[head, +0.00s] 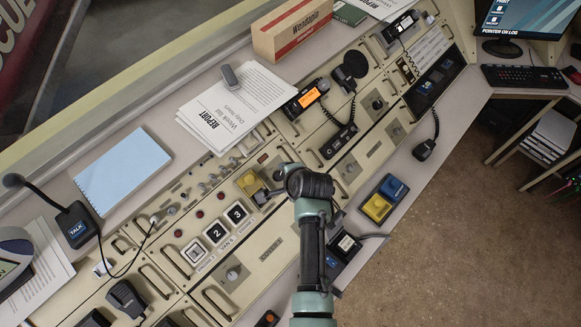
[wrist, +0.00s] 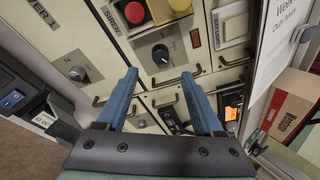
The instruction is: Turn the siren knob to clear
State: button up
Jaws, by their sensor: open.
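A round black knob (wrist: 160,54) on a metal plate shows in the wrist view, between and just beyond the fingertips of my gripper (wrist: 159,75). A label reading SIREN stands near a red button (wrist: 133,12), just above that plate. The knob's pointer setting is too small to read. My gripper is open, with its two blue fingers apart and nothing between them. In the head view my gripper (head: 270,191) is over the sloped console beside a yellow button box (head: 249,182), and my wrist hides the panel below. I cannot tell whether the fingers touch the knob.
Another grey knob (wrist: 77,73) sits on a neighbouring plate. Metal drawer-style handles (head: 215,303) stick out along the console. A radio (head: 306,99) with an orange screen, papers (head: 232,103) and a blue notepad (head: 124,170) lie above. A yellow-and-blue button box (head: 383,198) is on the front ledge.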

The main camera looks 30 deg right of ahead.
jog(key=shift+v, duration=2.45)
